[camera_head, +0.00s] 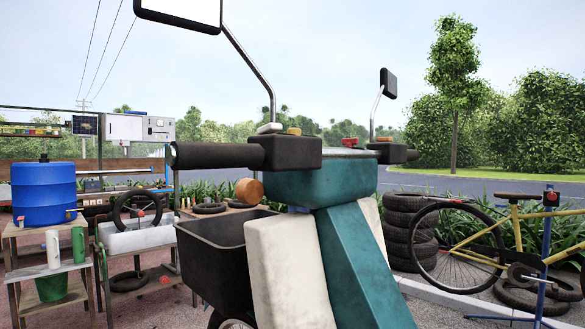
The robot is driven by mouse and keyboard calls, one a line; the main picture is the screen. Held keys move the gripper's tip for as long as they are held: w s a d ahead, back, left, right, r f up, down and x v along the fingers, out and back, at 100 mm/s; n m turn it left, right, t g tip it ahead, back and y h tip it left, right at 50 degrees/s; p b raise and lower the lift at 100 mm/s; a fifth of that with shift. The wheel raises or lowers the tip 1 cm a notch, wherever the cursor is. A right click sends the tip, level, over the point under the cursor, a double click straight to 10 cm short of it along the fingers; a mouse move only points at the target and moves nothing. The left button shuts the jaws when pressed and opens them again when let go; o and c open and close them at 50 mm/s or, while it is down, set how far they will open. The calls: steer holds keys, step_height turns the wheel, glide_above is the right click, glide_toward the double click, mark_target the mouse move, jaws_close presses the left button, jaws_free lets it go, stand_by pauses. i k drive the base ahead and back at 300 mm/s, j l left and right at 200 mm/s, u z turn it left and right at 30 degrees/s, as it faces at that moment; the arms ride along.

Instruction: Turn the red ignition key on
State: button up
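A teal scooter (343,187) stands close in front of me, with black handlebar grips and two mirrors. A small red piece (349,141), which looks like the ignition key, sits on top of the teal handlebar head. It is seen nearly edge-on, so I cannot tell which way it is turned. The lock around it is hidden. My gripper is not in this view.
The left handlebar grip (214,156) and mirror stem (250,70) stick out toward the left. A black basket (212,262) hangs below. Left are a blue barrel (43,195) and workbench; right are stacked tyres (409,232) and a yellow bicycle (497,217).

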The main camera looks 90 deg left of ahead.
mark_target(350, 141)
steer(key=u, duration=1.95)
